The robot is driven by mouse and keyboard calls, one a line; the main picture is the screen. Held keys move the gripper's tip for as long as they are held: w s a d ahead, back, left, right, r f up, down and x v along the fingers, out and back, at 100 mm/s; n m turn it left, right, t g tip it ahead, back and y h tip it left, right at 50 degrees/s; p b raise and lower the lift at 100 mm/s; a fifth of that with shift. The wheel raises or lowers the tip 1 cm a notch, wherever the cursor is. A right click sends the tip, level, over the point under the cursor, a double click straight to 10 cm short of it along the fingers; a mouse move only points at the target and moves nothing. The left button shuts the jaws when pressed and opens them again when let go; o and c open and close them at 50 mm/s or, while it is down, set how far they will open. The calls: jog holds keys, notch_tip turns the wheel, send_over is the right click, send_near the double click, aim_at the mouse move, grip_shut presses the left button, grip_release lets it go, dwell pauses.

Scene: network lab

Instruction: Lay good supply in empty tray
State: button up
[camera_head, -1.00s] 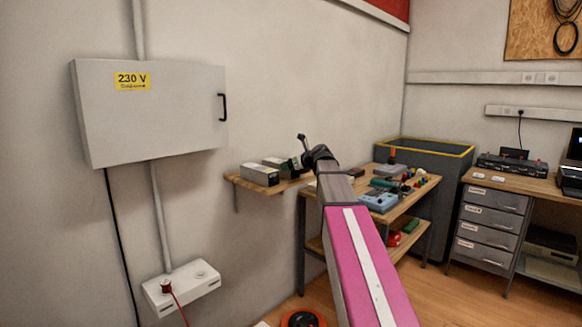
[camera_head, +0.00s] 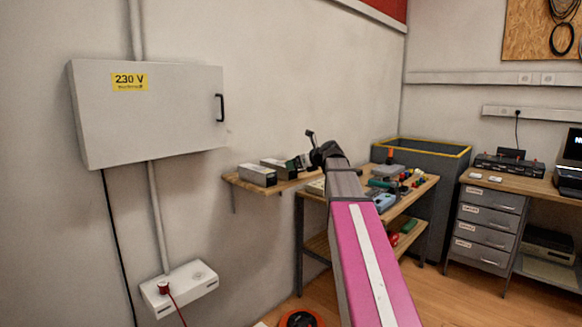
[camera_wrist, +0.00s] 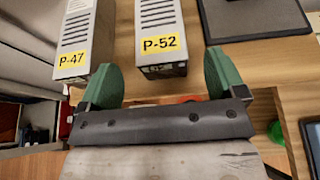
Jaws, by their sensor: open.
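Two grey vented supply boxes lie side by side on a wooden surface in the wrist view. The right one, labelled P-52 (camera_wrist: 158,22), appears between my two fingers. My gripper (camera_wrist: 162,65) is open with green fingers and holds nothing. I cannot tell whether the fingers are level with the box or above it. In the head view two grey boxes (camera_head: 257,176) sit on the wall shelf (camera_head: 236,182). I cannot tell which supply is good.
A dark flat tray-like object (camera_wrist: 255,18) lies right of P-52 in the wrist view; I cannot tell if it is the empty tray. A wooden workbench (camera_head: 402,207) with several tools stands right of the shelf. A grey bin (camera_head: 440,180) is behind it.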

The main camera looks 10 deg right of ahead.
jog(key=v, duration=0.6)
jog(key=shift+s, duration=0.1)
